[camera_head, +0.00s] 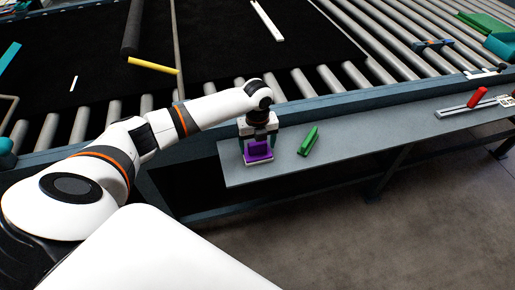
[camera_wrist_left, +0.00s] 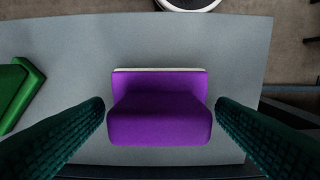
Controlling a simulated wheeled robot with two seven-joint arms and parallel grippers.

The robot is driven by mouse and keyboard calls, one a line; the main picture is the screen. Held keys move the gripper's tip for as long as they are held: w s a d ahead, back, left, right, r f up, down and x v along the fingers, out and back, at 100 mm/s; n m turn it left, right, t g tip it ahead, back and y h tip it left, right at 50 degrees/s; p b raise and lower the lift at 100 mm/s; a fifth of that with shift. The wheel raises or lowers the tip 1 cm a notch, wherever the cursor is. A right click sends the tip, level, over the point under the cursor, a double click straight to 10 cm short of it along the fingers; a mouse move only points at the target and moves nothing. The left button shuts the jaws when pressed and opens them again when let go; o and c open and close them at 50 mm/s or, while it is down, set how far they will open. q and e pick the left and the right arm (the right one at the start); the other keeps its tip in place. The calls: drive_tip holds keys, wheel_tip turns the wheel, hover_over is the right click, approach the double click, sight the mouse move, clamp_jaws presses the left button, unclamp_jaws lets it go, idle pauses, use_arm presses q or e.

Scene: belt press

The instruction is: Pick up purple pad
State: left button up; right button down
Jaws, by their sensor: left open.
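The purple pad (camera_head: 258,151) lies near the left end of the grey side shelf in the head view. It fills the middle of the left wrist view (camera_wrist_left: 158,108), with a pale strip along its far edge. My left gripper (camera_head: 258,146) is directly above the pad, pointing down. In the wrist view its two dark green ridged fingers (camera_wrist_left: 160,118) are open, one on each side of the pad, with a small gap at each side. My right gripper is not in view.
A green block (camera_head: 309,141) lies right of the pad on the grey shelf (camera_head: 350,143). A red-handled tool (camera_head: 477,98) sits farther right. The roller conveyor with black belt (camera_head: 220,40) runs behind the shelf. The shelf between the green block and the tool is clear.

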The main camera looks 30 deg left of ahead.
use_arm(q)
drive_tip(key=shift+f, duration=0.3)
drive_tip(key=c, duration=1.1)
drive_tip(key=shift+r, duration=0.1)
wheel_tip(320, 180, up, 9)
drive_tip(key=b, duration=0.3)
drive_tip(key=shift+r, duration=0.45)
drive_tip(key=shift+o, duration=1.4)
drive_tip(key=shift+c, duration=0.7)
